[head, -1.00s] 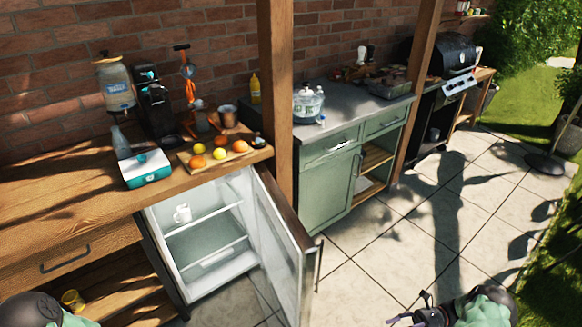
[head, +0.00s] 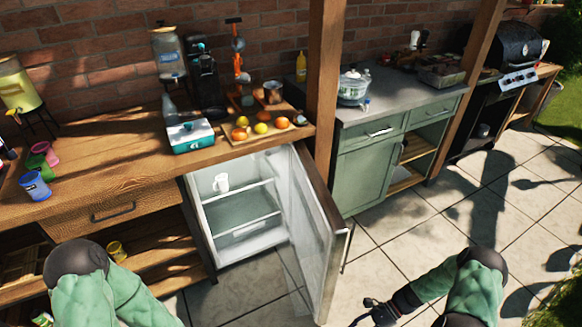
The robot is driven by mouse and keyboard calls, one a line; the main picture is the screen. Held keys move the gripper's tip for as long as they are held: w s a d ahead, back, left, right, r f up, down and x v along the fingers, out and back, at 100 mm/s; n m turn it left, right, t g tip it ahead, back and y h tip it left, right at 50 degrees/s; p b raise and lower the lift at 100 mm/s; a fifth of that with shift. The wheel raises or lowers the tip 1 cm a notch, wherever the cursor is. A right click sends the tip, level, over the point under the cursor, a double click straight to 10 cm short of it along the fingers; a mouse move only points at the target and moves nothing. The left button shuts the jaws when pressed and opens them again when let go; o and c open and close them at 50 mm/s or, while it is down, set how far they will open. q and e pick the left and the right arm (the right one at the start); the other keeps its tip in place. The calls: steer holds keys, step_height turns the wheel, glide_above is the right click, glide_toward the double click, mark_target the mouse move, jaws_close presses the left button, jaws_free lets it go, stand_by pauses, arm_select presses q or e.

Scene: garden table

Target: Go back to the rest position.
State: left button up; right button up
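My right gripper (head: 368,312) is low in the head view, right of the open fridge door and over the paving. Its dark fingers look spread apart, with nothing seen between them. My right arm is bent, with its green sleeve-like links at the lower right. My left arm shows at the lower left, bent in front of the counter's lower shelves. My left gripper is not in view.
The open fridge (head: 238,215) holds a white mug (head: 221,182), and its door (head: 318,235) sticks out towards me. The wooden counter (head: 95,180) carries cups, dispensers, a teal-and-white box (head: 190,136) and a fruit board. A green cabinet (head: 370,175) and grill stand right. Paving is clear.

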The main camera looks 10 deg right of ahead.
steer(key=s+a+n+t+h, duration=0.1)
steer(key=a+n+h, duration=0.3)
steer(key=a, duration=0.5)
steer(key=s+a+r+n+t+h, duration=0.1)
steer(key=a+n+h, duration=0.3)
steer(key=a+n, duration=0.4)
steer(key=shift+s+a+r+t, duration=0.15)
steer(key=shift+a+r+t, duration=0.15)
steer(key=shift+a+t, duration=0.4)
